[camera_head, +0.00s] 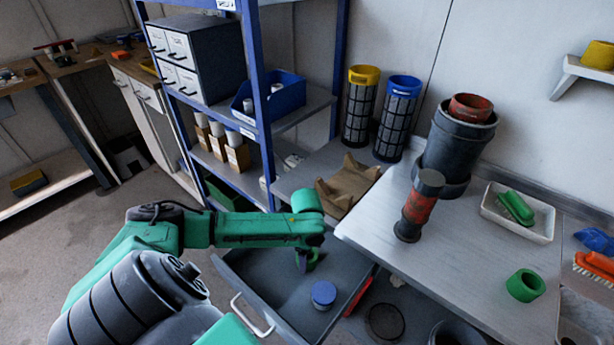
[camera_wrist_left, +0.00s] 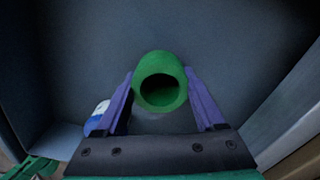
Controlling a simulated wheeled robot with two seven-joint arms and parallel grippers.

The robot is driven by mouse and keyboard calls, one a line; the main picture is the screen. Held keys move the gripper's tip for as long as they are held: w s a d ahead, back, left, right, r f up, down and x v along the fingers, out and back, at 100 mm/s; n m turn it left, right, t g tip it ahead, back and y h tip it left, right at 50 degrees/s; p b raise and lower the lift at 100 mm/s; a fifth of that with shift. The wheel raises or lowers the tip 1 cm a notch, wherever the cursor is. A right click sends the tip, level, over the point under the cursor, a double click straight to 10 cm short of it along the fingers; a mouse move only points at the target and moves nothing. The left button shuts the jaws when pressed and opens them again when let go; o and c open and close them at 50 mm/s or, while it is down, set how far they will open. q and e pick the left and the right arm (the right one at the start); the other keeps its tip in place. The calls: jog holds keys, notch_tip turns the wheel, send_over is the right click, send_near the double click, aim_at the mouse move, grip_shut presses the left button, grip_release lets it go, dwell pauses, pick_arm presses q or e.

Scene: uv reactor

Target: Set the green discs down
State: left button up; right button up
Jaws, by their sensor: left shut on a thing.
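My left gripper (camera_head: 307,261) reaches down into an open grey drawer (camera_head: 243,270). In the left wrist view its two purple fingers (camera_wrist_left: 160,100) are shut on a hollow green disc (camera_wrist_left: 160,72), shaped like a short ring, with its dark opening facing the camera. The drawer floor is behind it; I cannot tell whether the disc touches it. Another green disc (camera_head: 525,285) rests on the light worktop at the right, apart from the gripper. My right gripper is not in view.
A blue-topped round item (camera_head: 323,294) lies in the drawer near the gripper; it also shows in the wrist view (camera_wrist_left: 97,118). A red-and-black cylinder (camera_head: 418,208) stands on the worktop. A white tray (camera_head: 488,203) holds a green object. Blue shelving (camera_head: 262,75) rises behind my arm.

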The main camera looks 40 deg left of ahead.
pick_arm(q)
jog(key=shift+f, duration=0.35)
jog(key=shift+f, duration=0.1)
jog(key=o, duration=1.3)
jog(key=shift+o, duration=0.2)
notch_tip(320, 180, up, 12)
jog(key=p, duration=0.1)
